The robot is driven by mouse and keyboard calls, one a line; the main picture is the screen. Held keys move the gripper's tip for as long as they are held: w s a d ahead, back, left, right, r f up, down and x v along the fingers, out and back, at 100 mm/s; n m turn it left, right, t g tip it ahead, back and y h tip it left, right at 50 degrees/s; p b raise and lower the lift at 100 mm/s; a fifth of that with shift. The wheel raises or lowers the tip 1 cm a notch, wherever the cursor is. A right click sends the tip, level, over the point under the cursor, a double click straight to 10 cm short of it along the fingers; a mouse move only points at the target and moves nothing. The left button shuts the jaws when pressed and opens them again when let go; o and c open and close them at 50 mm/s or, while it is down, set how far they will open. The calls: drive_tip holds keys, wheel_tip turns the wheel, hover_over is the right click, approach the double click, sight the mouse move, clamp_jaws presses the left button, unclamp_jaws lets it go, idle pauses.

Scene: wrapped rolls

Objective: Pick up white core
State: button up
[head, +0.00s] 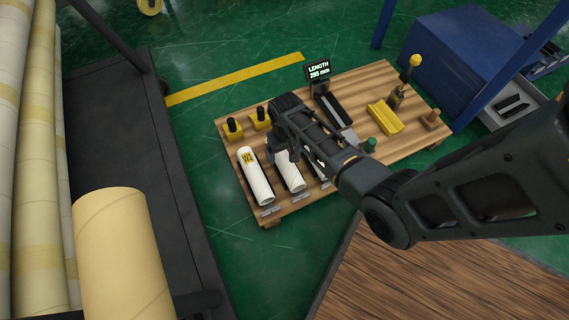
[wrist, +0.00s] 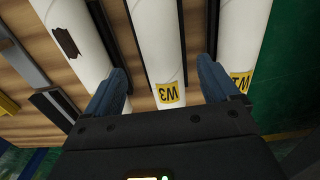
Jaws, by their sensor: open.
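Three white cores lie side by side on the wooden table. In the head view, the left one (head: 255,178) has a yellow W1 label. The middle one (head: 290,174) is partly hidden by my gripper (head: 283,148), and the right one is mostly behind my arm. In the wrist view, the middle core (wrist: 155,45) has a yellow label reading W3. The core at right (wrist: 241,35) is W1, and the core at left (wrist: 75,35) has a dark torn patch. My gripper (wrist: 162,78) is open and empty, its blue fingers either side of the middle core; I cannot tell the height gap.
The wooden table (head: 225,128) also holds yellow blocks with black posts (head: 259,118), a length display (head: 318,72), a black trough (head: 331,108) and a yellow V-block (head: 385,118). A dark cart with large rolls (head: 120,255) stands at left. Green floor lies between.

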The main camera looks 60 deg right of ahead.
sight(285, 159)
wheel_tip(285, 159, down, 5)
drive_tip(key=b, duration=0.3)
drive_tip(key=shift+f+b, duration=0.1)
drive_tip(key=shift+b, duration=0.3)
drive_tip(key=shift+a, duration=0.1)
drive_tip(key=c, duration=1.2)
